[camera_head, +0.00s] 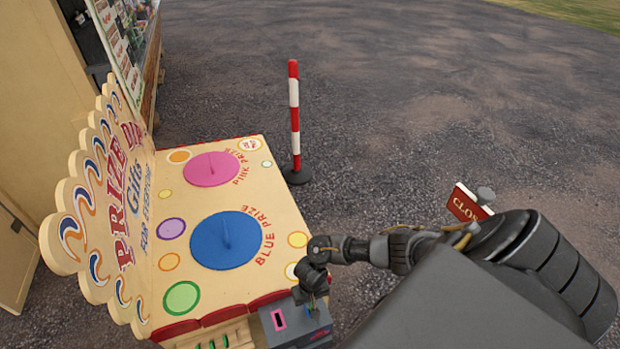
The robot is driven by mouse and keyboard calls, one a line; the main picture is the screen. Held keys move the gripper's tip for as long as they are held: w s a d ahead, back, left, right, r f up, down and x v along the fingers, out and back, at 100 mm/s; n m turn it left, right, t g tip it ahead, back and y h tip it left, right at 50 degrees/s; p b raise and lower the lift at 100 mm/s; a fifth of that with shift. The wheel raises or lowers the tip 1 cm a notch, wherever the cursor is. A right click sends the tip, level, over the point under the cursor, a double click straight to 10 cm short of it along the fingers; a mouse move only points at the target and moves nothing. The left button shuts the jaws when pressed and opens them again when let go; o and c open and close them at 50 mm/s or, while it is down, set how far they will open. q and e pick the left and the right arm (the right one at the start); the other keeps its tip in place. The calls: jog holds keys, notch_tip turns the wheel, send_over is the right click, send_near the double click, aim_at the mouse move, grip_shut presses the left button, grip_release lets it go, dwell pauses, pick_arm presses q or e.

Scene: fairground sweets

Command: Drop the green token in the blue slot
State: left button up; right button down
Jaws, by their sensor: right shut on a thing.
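My right gripper (313,288) comes in from the right and points down over the grey slot box (290,325) at the machine's front right corner. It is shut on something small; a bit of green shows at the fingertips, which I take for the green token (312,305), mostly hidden. The pink slot (279,319) shows clear on the left of the box top. The blue slot is hard to make out; the right part of the box top is partly covered by the gripper. My left gripper is not in view.
The prize machine has a blue disc (226,240) and a pink disc (211,169) on top. A wooden tray (190,338) sits at its front edge. A red and white post (294,115) stands behind. A red "CLOSED" sign (467,204) is at right.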

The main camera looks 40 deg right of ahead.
jog(key=shift+f, duration=0.65)
jog(key=c, duration=1.5)
grip_release()
notch_tip(320, 180, up, 11)
jog(key=p, duration=0.3)
jog(key=shift+p, duration=0.4)
jog(key=shift+f, duration=0.1)
